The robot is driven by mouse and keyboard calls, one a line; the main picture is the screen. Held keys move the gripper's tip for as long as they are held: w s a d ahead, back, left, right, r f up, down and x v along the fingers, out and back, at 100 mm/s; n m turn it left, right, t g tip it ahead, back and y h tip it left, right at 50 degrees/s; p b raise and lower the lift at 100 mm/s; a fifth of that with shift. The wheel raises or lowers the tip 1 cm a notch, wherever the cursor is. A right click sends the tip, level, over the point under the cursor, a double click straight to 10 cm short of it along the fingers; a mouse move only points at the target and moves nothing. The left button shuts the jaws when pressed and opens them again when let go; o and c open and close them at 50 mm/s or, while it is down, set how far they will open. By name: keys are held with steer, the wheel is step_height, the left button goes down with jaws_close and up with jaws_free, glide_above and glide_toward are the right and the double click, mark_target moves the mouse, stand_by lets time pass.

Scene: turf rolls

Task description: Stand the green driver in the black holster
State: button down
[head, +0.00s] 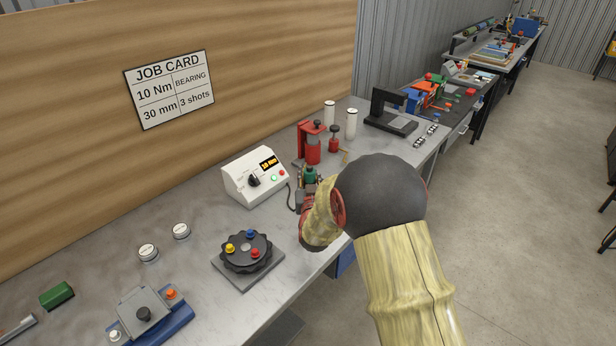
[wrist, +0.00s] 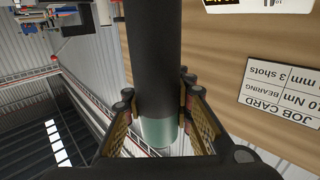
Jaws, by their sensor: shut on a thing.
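My gripper (head: 307,196) is shut on the green driver (head: 310,175), over the bench in front of the white controller box. In the head view only the driver's green end shows clearly above the fingers. In the wrist view the driver (wrist: 157,132) is a thick dark cylinder with a teal-green end, between the two finger pads of my gripper (wrist: 155,98). My arm hides part of the bench. I cannot make out the black holster for certain in either view.
The white controller box (head: 255,176) stands left of my gripper. A black round plate with coloured knobs (head: 247,252) is nearer. A red press (head: 311,143), white cylinders (head: 351,123) and a black stand (head: 390,112) stand behind. A job card (head: 169,88) hangs on the wooden wall.

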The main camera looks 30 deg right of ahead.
steer(key=shift+f, duration=0.3)
steer(key=shift+f, duration=0.15)
steer(key=c, duration=1.5)
jaws_free()
